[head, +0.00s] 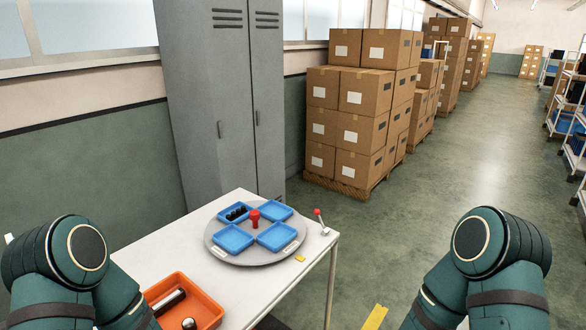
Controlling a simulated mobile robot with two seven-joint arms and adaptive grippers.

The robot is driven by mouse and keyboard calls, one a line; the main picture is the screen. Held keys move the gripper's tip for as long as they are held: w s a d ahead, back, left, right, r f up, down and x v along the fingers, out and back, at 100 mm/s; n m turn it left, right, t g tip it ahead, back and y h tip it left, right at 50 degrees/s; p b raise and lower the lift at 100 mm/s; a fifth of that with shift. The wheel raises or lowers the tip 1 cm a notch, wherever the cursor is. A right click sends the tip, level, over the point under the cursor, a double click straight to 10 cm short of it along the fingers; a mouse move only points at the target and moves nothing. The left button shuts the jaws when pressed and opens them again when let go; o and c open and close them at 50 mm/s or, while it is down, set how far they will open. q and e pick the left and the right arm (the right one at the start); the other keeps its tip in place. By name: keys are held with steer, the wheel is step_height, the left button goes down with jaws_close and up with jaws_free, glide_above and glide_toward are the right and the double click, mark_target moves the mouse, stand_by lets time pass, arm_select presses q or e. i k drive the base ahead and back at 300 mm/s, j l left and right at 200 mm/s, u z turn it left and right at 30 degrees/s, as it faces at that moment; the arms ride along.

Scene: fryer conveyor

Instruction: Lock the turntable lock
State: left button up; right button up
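The round grey turntable (256,258) sits on the white table. It carries several blue trays, and a red knob (255,218) stands at its centre. The turntable lock (325,229) is a small white block at the table's right edge, just right of the turntable. Its thin lever has a red tip (317,212) and leans up and to the left. A gap shows between the lever and the turntable rim. Both my arms show only as teal links at the lower left and lower right. My grippers are outside the picture.
An orange tray (207,304) with dark and metal parts lies at the table's front left. A small yellow piece (300,258) lies near the turntable. A grey locker (222,100) stands behind the table (150,245).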

mark_target(321, 221)
steer(key=i+l+u, duration=0.1)
steer(key=u, duration=0.3)
steer(key=l+u, duration=0.15)
steer(key=u, duration=0.25)
steer(key=i+l+u, duration=0.25)
steer(key=l, duration=0.2)
steer(key=l+u, duration=0.2)
steer(key=l, duration=0.25)
steer(key=i+l+u, duration=0.15)
steer(key=l, duration=1.3)
steer(key=k+j, duration=0.05)
